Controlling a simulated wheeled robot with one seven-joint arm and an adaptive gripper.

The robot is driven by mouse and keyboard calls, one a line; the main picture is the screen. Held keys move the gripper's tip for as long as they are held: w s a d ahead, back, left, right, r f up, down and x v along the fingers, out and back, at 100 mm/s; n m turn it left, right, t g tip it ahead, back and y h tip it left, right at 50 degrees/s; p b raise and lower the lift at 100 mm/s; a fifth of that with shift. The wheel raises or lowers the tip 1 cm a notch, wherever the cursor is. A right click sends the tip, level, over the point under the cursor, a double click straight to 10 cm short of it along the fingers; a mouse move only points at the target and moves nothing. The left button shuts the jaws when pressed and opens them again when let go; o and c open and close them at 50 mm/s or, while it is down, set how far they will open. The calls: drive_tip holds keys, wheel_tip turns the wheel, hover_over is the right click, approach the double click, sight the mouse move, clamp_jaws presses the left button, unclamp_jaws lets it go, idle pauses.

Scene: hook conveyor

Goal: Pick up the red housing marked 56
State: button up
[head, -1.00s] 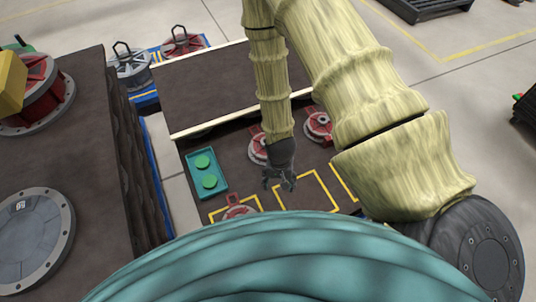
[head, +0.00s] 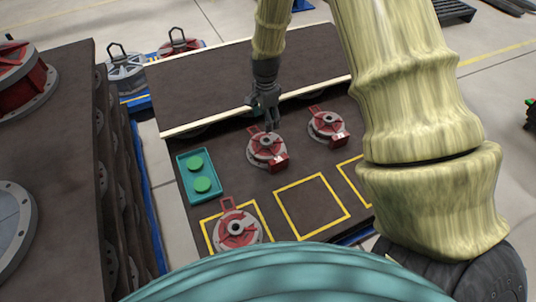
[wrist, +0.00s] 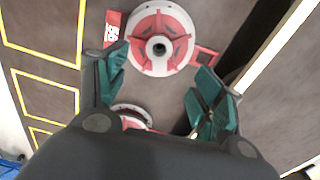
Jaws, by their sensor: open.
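In the head view three red housings with pale round flanges stand on the dark table: a middle one (head: 267,148), a right one (head: 327,125) and a near-left one (head: 236,228). My gripper (head: 270,125) is open and empty, by the far side of the middle housing in the picture. In the wrist view a red housing (wrist: 160,42) lies beyond the open fingers (wrist: 160,77). Its red tag has white digits that seem to read 56, turned sideways. A second housing (wrist: 130,112) is partly hidden by the gripper. The tags are too small to read in the head view.
A teal tray (head: 197,183) with green discs stands at the table's left. Yellow squares (head: 312,207) mark the near side; the middle one is empty. A raised dark surface with a pale edge (head: 210,122) lies behind the housings. Dark stacked shelving (head: 85,170) stands left.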

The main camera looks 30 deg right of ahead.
sight(266, 140)
drive_tip(key=shift+f+b, duration=1.35)
drive_tip(key=shift+f, duration=4.05)
clamp_jaws()
drive_tip(key=shift+r, duration=0.1)
